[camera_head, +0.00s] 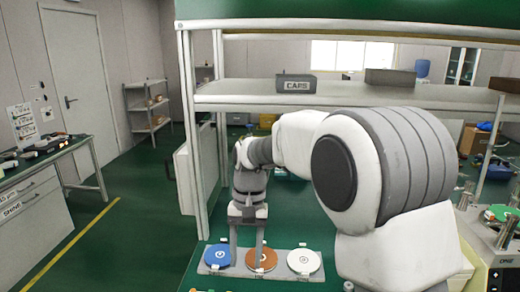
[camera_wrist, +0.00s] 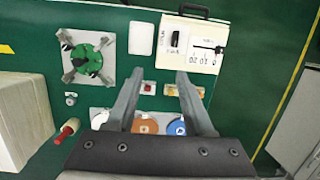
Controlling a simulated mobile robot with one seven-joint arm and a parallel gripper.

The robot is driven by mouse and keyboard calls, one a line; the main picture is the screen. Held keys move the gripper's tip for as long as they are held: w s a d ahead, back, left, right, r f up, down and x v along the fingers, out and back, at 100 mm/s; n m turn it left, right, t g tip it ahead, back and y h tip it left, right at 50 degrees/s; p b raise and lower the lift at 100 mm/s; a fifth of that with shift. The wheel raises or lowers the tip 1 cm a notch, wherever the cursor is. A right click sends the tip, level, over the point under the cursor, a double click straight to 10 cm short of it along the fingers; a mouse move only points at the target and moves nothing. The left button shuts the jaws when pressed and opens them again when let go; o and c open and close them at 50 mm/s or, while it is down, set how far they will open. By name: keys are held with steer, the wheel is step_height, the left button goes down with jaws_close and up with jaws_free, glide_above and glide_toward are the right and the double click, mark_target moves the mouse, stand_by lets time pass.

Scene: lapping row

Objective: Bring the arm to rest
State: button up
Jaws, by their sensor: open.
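My gripper (camera_head: 248,262) points down over the green bench, with its arm reaching in from the right of the head view. Its two fingers are apart with nothing between them. In the wrist view the open fingers (camera_wrist: 160,82) frame bare green bench and a small block with a red top (camera_wrist: 148,88). In the head view the fingers overlap a grey plate (camera_head: 240,270) with a blue disc (camera_head: 218,257), an orange disc (camera_head: 264,258) and a white disc (camera_head: 304,261). I cannot tell the height of the fingertips above the bench.
A shelf (camera_head: 240,97) with a CAPS box (camera_head: 296,83) spans above the bench, its post (camera_head: 190,130) left of my gripper. A machine with a green disc (camera_wrist: 88,58) and a white dial box (camera_wrist: 192,42) stand on the bench. The floor at left (camera_head: 125,200) is clear.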

steer(key=s+d+r+t, duration=0.4)
steer(key=s+d+r, duration=0.4)
steer(key=d+r, duration=0.15)
steer(key=s+d+t, duration=0.4)
steer(key=s+d, duration=0.4)
steer(key=s, duration=0.3)
steer(key=shift+s+f+n+h, duration=0.2)
steer(key=shift+f+n+h, duration=0.1)
steer(key=shift+f, duration=0.1)
